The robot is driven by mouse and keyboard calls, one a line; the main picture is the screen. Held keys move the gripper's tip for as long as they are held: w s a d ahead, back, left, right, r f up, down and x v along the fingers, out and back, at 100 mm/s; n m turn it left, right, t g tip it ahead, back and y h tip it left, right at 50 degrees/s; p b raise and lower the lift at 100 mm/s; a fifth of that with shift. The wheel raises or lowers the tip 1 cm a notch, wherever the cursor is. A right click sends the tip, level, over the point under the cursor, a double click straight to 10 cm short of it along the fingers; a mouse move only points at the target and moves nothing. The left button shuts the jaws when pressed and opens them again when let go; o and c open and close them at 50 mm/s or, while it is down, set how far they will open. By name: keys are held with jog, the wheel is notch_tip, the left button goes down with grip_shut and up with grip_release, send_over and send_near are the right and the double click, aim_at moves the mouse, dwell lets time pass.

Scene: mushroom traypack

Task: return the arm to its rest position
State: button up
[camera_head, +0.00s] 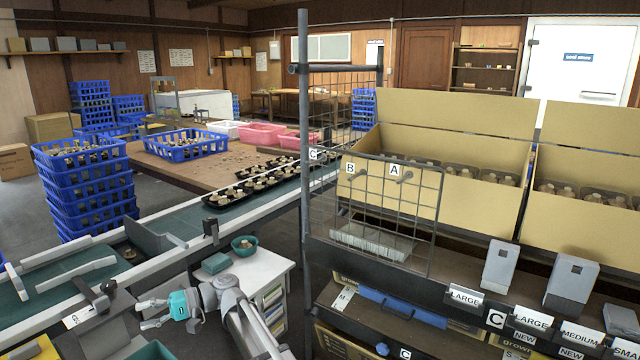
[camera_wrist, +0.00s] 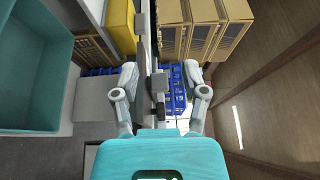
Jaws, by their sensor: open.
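My gripper (camera_head: 143,314) shows at the lower left of the head view, with its teal body and grey fingers pointing left. It is in front of the green conveyor and left of a small white table. In the wrist view my gripper (camera_wrist: 161,72) has its two fingers spread wide apart. Nothing is held between them; a grey bar and blue crates show beyond the gap. My arm (camera_head: 243,318) runs from the gripper down to the bottom edge of the head view.
The conveyor (camera_head: 165,262) carries black mushroom trays. The white table (camera_head: 262,268) holds a teal bowl (camera_head: 243,245). A wire rack (camera_head: 392,215) and shelf stand to the right. In the wrist view, a teal bin (camera_wrist: 40,68) is left and cardboard boxes (camera_wrist: 205,30) are ahead.

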jog(key=w+d+f+m+t+h, duration=0.1)
jog(key=d+f+t+h, duration=0.3)
jog(key=d, duration=0.6)
jog(key=w+d+f+m+t+h, duration=0.1)
jog(key=d+f, duration=0.5)
jog(key=d, duration=0.4)
jog(key=d+f+m+t+h, duration=0.1)
jog(key=d+f+t+h, duration=0.3)
jog(key=d, duration=0.6)
jog(key=s+d+f+m+h, duration=0.2)
jog(key=s+d+h, duration=0.1)
jog(key=d, duration=1)
jog(key=s+d+f+m+h, duration=0.1)
jog(key=s+d+f+h, duration=0.2)
jog(key=d, duration=1)
notch_tip(320, 180, up, 28)
jog(key=p, duration=2.7)
jog(key=shift+w+f+h+p, duration=0.15)
jog(key=shift+w+h+p, duration=0.15)
jog(key=shift+p, duration=0.1)
jog(key=shift+a, duration=0.1)
